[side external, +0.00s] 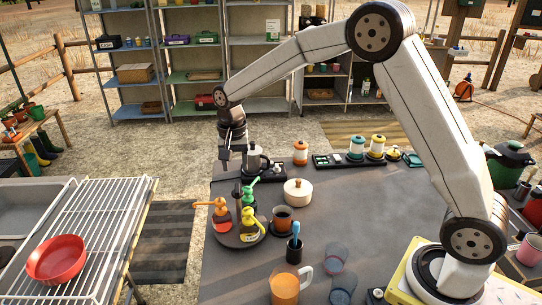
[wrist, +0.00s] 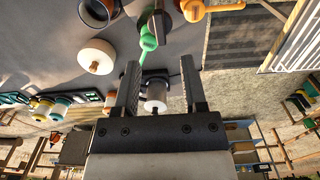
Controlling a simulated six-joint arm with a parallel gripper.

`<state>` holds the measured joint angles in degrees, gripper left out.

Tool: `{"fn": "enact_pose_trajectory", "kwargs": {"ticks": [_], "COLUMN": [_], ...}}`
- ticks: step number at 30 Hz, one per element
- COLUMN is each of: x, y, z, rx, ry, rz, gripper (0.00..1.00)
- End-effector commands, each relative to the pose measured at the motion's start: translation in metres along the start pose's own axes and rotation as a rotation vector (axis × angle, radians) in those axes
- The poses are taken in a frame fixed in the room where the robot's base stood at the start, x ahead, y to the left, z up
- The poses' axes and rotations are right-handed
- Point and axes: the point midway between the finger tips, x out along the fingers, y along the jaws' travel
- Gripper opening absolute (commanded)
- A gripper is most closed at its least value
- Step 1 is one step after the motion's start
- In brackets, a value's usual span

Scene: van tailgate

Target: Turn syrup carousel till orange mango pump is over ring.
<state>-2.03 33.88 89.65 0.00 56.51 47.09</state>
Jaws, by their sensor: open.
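The syrup carousel (side external: 236,238) is a dark round base on the grey table, with a central post. It carries an orange pump bottle (side external: 220,214), a yellow pump bottle (side external: 249,223) and a green-topped one (side external: 249,194). The orange bottle is on its left side, its spout pointing left. In the wrist view the green pump (wrist: 148,38) and the orange pump (wrist: 193,10) show at the top edge. My gripper (side external: 235,155) is open and empty, above and behind the carousel, apart from the bottles. I cannot make out for sure which mark is the ring.
A cream lidded pot (side external: 298,192), an orange-brown cup (side external: 282,219) and a dark brush cup (side external: 294,250) stand right of the carousel. A wire rack (side external: 100,225) lies left.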

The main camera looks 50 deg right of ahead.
Motion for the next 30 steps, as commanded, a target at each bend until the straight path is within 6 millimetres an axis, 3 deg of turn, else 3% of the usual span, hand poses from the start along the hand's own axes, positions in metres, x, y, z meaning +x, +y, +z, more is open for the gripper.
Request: {"fn": "enact_pose_trajectory", "kwargs": {"ticks": [16,30], "x": [0.061,0.07], "y": [0.001,0.0], "z": [0.0,0.0], "rx": [-0.001,-0.001], "ry": [-0.002,0.0], "rz": [0.002,0.0], "gripper": [0.54,0.51]}}
